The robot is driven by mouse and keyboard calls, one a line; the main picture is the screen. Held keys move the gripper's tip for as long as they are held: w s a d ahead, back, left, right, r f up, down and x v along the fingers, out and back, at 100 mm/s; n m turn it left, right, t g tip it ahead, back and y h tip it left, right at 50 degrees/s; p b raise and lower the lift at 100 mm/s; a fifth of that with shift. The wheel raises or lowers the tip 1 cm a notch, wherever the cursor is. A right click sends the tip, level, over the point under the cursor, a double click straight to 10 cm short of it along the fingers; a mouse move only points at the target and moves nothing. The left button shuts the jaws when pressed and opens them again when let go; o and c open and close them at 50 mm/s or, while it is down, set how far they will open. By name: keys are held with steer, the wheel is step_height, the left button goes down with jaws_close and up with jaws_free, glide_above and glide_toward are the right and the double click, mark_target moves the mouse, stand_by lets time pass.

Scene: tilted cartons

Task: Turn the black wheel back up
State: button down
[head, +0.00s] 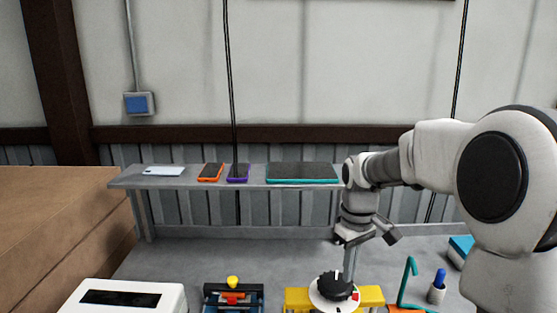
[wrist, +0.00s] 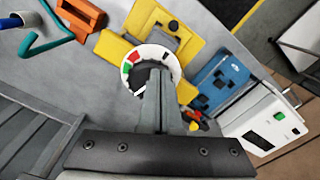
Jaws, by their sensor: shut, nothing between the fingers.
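The black wheel (head: 334,285) sits on a round white dial (head: 318,298) on a yellow block (head: 372,296). A white mark shows on the wheel's upper edge, and a small red patch shows at the dial's right. In the wrist view the dial (wrist: 154,53) has red and green patches, and my fingers hide much of the black wheel (wrist: 140,76). My gripper (head: 349,268) points down at the wheel's right side, with its fingers together and empty. In the wrist view my gripper (wrist: 161,80) overlaps the dial; I cannot tell whether it touches the wheel.
A blue device (wrist: 222,82) and a white box (head: 125,297) stand left of the yellow block in the head view. A teal hook (head: 407,283) and a cup with a blue pen (head: 437,290) stand to its right. A shelf (head: 255,184) with several flat items runs behind.

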mark_target(335, 288)
steer(key=f+b, duration=0.1)
steer(key=f, duration=0.1)
steer(key=f+b, duration=0.4)
steer(key=f, duration=0.1)
steer(key=shift+s+a, duration=0.25)
steer(key=shift+a, duration=0.15)
steer(key=shift+r, duration=0.1)
steer(key=shift+w, duration=0.25)
stand_by(0.5)
steer(key=shift+w+d+r, duration=0.1)
steer(key=shift+d, duration=0.15)
steer(key=shift+w+d+p, duration=0.3)
steer(key=shift+d+p, duration=0.4)
steer(key=shift+d, duration=0.15)
steer(key=shift+w+d+p, duration=0.65)
steer(key=shift+w+d, duration=0.05)
steer(key=shift+d, duration=0.05)
